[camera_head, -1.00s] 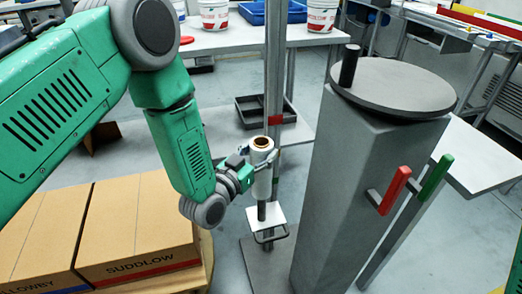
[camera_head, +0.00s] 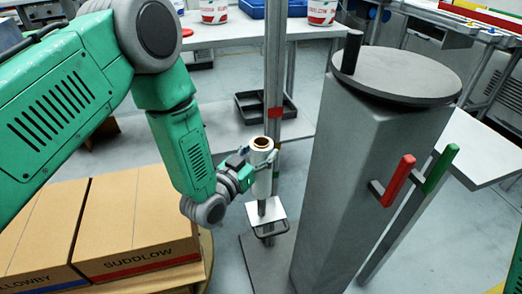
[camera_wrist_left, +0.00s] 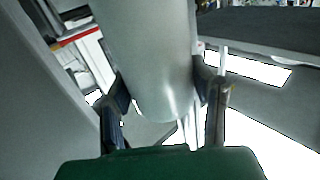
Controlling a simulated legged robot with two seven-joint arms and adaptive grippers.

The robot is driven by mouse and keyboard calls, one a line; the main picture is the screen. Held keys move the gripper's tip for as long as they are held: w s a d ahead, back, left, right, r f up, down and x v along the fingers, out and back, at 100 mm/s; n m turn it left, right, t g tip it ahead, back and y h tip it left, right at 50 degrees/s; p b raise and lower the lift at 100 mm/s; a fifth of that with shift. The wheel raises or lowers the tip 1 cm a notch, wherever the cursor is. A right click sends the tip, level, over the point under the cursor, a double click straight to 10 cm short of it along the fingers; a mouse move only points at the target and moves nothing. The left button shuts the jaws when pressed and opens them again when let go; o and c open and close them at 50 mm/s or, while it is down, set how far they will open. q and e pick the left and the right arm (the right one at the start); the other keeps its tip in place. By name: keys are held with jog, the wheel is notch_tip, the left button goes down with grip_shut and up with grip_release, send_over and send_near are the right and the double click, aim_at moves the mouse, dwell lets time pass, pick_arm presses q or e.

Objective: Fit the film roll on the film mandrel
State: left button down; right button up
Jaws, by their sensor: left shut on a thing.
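The film roll (camera_head: 262,172) is a pale upright cylinder with a brown core ring at its top. My left gripper (camera_head: 247,176) is shut on its side. In the left wrist view the roll (camera_wrist_left: 150,60) fills the space between the two fingers (camera_wrist_left: 165,105). Just below the roll, a short dark length of the film mandrel (camera_head: 262,208) shows above a white plate (camera_head: 266,216) on the post. The roll stands in line over the mandrel. Its lower end hides the mandrel's tip, so I cannot tell how far it is around it. My right gripper is out of view.
The upright post (camera_head: 275,75) with a red band stands close behind the roll. A grey pillar with a round disc (camera_head: 408,78) and black peg stands to the right, with red (camera_head: 398,180) and green handles. Cardboard boxes (camera_head: 135,225) stand at lower left.

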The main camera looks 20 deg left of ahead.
aim_at(256, 184)
pick_arm(q)
jog(key=shift+f+b, duration=3.5)
jog(key=shift+f, duration=1.65)
jog(key=c, duration=0.6)
grip_release()
jog(key=shift+s, duration=0.3)
jog(key=v, duration=1.1)
jog(key=shift+s+a, duration=0.15)
